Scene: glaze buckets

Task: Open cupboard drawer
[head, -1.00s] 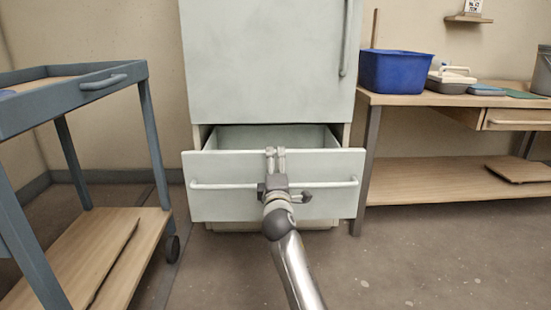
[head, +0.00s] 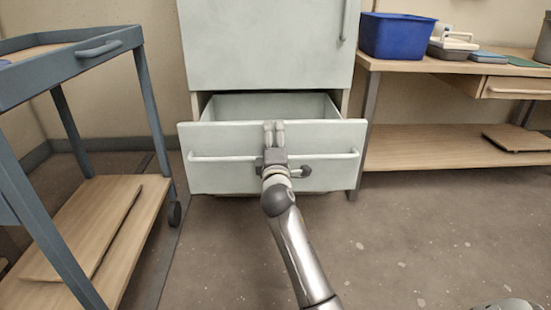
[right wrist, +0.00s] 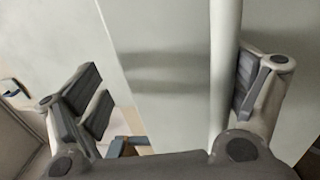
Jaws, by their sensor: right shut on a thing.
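The cupboard (head: 265,45) is pale green, with its door above shut. The cupboard drawer (head: 225,175) below it stands partly open, and its empty-looking inside shows behind the front. The drawer handle (head: 222,158) is a long horizontal bar across the front. My right gripper (head: 274,128) is at the middle of the front, shut on the handle, with its fingertips reaching near the front's top edge. In the right wrist view the handle (right wrist: 226,60) runs upright close beside the right-hand finger. The left-hand finger is near the drawer front's edge. My left gripper is out of view.
A blue-grey trolley (head: 150,110) with wooden shelves stands at the left. A wooden workbench (head: 400,65) with a blue tub (head: 397,38) stands at the right, close to the drawer's side. The floor (head: 400,240) in front is clear.

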